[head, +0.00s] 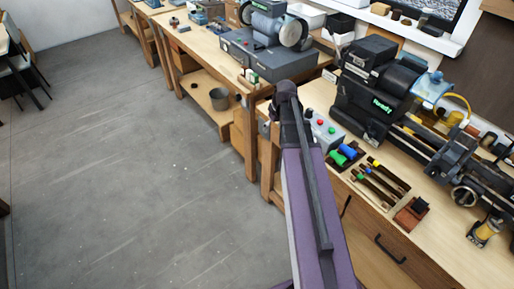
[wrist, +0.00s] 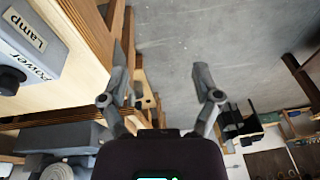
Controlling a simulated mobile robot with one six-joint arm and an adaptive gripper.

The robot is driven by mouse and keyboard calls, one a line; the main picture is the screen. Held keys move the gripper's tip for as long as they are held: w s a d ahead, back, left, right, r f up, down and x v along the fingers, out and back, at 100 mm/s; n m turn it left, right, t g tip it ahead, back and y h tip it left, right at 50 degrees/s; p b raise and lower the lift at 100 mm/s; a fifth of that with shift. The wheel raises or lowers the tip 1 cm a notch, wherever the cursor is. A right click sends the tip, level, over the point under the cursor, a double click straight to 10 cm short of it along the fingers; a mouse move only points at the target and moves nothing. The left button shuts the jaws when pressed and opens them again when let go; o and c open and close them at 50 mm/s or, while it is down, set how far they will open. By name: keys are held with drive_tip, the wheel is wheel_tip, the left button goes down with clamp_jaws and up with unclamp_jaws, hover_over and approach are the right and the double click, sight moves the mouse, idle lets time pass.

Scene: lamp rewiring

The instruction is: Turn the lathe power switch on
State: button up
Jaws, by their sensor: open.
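The dark lathe (head: 375,98) with a green "Ready" sign stands on the right bench in the head view. A small grey box (head: 325,130) with red and green buttons sits left of it, close to my arm. I cannot tell which control is the lathe power switch. In the wrist view, a pale panel (wrist: 28,38) labelled "Lamp" and "power", with a black knob (wrist: 10,79), is at the upper left. My gripper (wrist: 160,97) is open, with nothing between its fingers, right of that panel. In the head view my arm hides the fingers.
The right bench (head: 335,92) also holds a tray of tools (head: 380,181) and a brown block (head: 411,214). A second bench with a grey grinder-like machine (head: 268,52) stands behind. The grey floor (head: 120,160) at left is clear.

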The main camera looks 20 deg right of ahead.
drive_tip(key=s+a+f+b, duration=0.3)
drive_tip(key=a, duration=0.5)
drive_tip(key=shift+s+f+m+g, duration=0.15)
drive_tip(key=shift+f+m+g, duration=0.15)
drive_tip(key=shift+g, duration=0.1)
drive_tip(key=s+a+m+g+h, duration=0.1)
drive_tip(key=s+a, duration=0.8)
drive_tip(key=a, duration=0.3)
drive_tip(key=shift+a, duration=0.25)
drive_tip(key=shift+d, duration=0.1)
idle(1.2)
